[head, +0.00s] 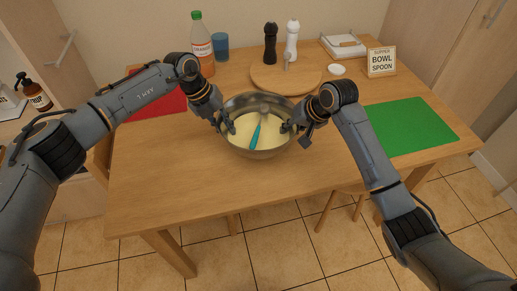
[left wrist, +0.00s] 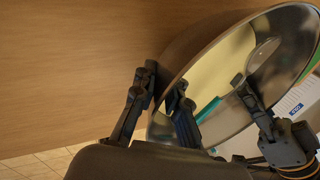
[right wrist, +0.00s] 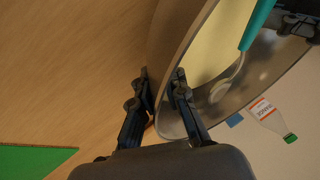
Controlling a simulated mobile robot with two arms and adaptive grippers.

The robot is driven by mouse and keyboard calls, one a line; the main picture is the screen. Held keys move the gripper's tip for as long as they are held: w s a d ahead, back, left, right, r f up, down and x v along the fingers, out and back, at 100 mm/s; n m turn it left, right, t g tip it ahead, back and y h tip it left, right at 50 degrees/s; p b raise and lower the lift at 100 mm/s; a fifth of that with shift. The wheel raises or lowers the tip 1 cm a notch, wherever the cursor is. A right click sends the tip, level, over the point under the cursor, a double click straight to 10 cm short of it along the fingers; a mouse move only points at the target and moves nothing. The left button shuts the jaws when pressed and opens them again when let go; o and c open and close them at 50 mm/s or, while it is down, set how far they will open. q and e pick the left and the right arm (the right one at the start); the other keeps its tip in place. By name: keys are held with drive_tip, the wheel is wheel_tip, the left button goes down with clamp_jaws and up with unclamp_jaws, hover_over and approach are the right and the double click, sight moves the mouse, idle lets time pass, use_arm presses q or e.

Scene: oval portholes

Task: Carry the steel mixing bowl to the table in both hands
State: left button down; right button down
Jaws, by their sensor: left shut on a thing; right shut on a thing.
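The steel mixing bowl (head: 254,153) is at the middle of the wooden table (head: 180,175); I cannot tell whether its base touches the top. It looks about level and holds a pale yellow mix and a utensil with a teal handle (head: 256,136). My left gripper (head: 229,125) is shut on the bowl's left rim, and my right gripper (head: 291,127) on its right rim. In the left wrist view, the left fingers (left wrist: 164,90) straddle the bowl wall (left wrist: 226,128). In the right wrist view, the right fingers (right wrist: 161,86) straddle it too.
A round wooden board (head: 272,81) with two mills lies just behind the bowl. A juice bottle (head: 201,50) and blue cup (head: 220,45) stand back left. A red mat (head: 171,101) is at left, a green mat (head: 408,126) at right. A sign (head: 381,62) stands back right. The table's front is clear.

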use_arm(q)
drive_tip(key=shift+a+f, duration=0.1)
drive_tip(key=shift+f, duration=0.4)
use_arm(e)
drive_tip(key=shift+d+f, duration=0.1)
drive_tip(key=shift+f, duration=0.5)
use_arm(q)
drive_tip(key=c, duration=1.4)
unclamp_jaws()
use_arm(e)
drive_tip(key=c, duration=1.4)
unclamp_jaws()
drive_tip(key=shift+r, duration=0.1)
use_arm(q)
drive_tip(key=shift+o, duration=0.2)
use_arm(e)
drive_tip(key=shift+o, duration=0.2)
use_arm(q)
drive_tip(key=shift+r, duration=0.1)
use_arm(e)
drive_tip(key=shift+r, duration=0.2)
use_arm(q)
drive_tip(key=v, duration=1.1)
drive_tip(key=shift+r, duration=0.4)
use_arm(e)
drive_tip(key=v, duration=1.1)
drive_tip(key=shift+r, duration=0.3)
